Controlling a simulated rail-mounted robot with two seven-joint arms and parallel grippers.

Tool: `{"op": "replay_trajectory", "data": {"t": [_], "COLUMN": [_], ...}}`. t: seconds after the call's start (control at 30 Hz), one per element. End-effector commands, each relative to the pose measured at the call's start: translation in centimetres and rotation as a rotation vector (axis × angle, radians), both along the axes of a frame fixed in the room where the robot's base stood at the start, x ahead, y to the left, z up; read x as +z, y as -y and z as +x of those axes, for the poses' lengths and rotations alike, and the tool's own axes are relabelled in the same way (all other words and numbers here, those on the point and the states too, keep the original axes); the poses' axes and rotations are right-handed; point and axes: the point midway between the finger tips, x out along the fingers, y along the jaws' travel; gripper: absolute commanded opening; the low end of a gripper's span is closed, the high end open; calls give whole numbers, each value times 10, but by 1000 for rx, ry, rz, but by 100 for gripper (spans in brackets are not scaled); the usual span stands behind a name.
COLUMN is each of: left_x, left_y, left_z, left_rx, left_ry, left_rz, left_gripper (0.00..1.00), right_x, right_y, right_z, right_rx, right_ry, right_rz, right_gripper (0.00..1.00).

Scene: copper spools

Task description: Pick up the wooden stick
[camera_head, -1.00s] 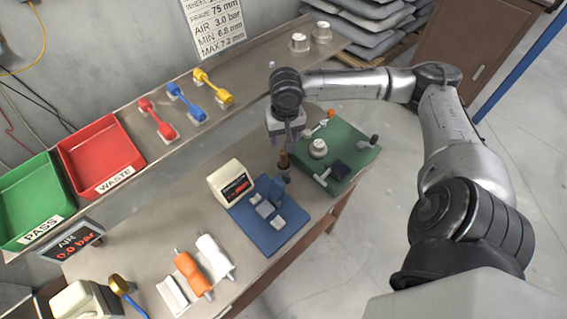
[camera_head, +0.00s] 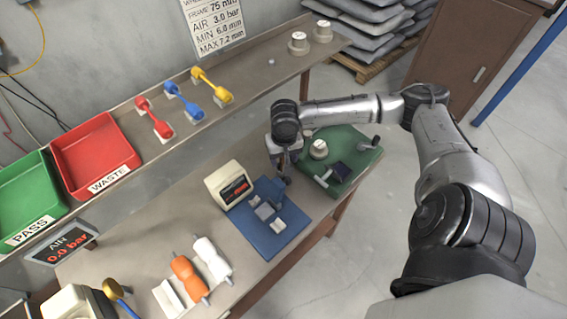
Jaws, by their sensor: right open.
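My right gripper (camera_head: 284,167) points down beside the blue fixture (camera_head: 262,236), its fingers low over the fixture's back right part. It is open. I cannot make out the wooden stick: the spot where a brown upright piece stood is covered by the gripper, so I cannot tell whether the fingers are around it. My left gripper is out of view.
A green board (camera_head: 358,180) with a white spool lies right of the gripper. A small display box (camera_head: 229,184) stands to the left. Orange (camera_head: 188,274) and white (camera_head: 212,258) rollers lie in front. Red (camera_head: 118,147) and green (camera_head: 22,190) bins stand at the left.

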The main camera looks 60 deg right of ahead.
Motion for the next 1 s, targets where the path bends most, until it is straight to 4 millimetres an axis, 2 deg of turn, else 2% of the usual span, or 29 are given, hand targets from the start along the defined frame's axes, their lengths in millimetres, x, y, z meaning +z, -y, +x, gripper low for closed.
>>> {"op": "replay_trajectory", "data": {"t": [0.23,0.77,1.0], "left_x": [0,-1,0], "left_y": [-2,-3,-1], "left_z": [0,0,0], "left_rx": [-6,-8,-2], "left_ry": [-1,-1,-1], "left_rz": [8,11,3], "left_gripper": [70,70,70], "right_x": [-1,-1,-1], "right_y": [0,0,0], "right_z": [0,0,0], "right_rx": [0,0,0], "right_ry": [0,0,0], "right_rz": [0,0,0], "right_gripper": [53,2,0]}}
